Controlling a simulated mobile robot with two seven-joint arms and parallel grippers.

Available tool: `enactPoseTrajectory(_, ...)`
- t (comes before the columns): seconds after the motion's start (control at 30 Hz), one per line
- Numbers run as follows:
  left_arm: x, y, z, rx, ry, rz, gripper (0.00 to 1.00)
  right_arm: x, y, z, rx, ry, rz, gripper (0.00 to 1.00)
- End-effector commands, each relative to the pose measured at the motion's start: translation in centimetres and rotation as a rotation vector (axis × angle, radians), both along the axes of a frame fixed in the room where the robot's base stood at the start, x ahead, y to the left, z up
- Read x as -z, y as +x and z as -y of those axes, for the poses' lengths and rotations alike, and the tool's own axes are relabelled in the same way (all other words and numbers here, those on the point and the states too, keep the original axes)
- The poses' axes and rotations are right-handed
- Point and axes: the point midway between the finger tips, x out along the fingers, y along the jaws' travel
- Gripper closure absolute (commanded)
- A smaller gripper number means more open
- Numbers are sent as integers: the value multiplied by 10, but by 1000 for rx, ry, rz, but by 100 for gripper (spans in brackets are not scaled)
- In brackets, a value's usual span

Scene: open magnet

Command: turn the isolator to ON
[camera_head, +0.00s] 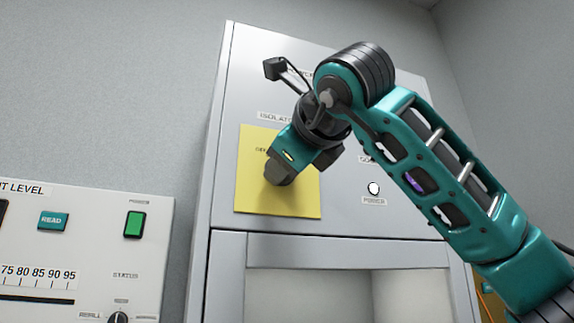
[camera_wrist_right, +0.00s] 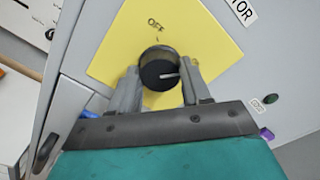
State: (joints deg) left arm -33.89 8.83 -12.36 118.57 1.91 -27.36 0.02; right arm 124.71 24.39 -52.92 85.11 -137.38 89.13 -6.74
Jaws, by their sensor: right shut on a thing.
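The isolator is a black rotary knob (camera_wrist_right: 160,72) with a white pointer line, on a yellow square plate (camera_head: 245,190) on the grey cabinet front. The plate also shows in the right wrist view (camera_wrist_right: 115,65). An OFF mark is on the plate above the knob in that view. The pointer line points to the right there, away from the OFF mark. No ON mark is visible. My right gripper (camera_wrist_right: 163,80) is shut on the knob, one finger on each side. In the head view my right gripper (camera_head: 279,176) covers the knob. My left gripper is not in view.
A white round button or lamp marked POWER (camera_head: 374,188) is right of the plate. A control panel (camera_head: 90,225) with a READ button, a green switch and a small dial stands at the left. A recess (camera_head: 335,250) opens below the isolator panel.

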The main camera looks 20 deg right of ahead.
Motion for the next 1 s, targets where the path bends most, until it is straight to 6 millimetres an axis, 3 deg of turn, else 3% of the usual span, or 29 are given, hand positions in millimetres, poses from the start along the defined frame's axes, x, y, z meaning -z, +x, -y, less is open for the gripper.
enactPoseTrajectory(0.77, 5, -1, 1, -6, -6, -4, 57, 1, 0, 0, -2, 111, -7, 83)
enactPoseTrajectory(0.8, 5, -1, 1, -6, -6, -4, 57, 1, 0, 0, -2, 110, -7, 52)
enactPoseTrajectory(1.0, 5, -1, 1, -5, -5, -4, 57, 1, 0, 0, -1, 109, -6, 32)
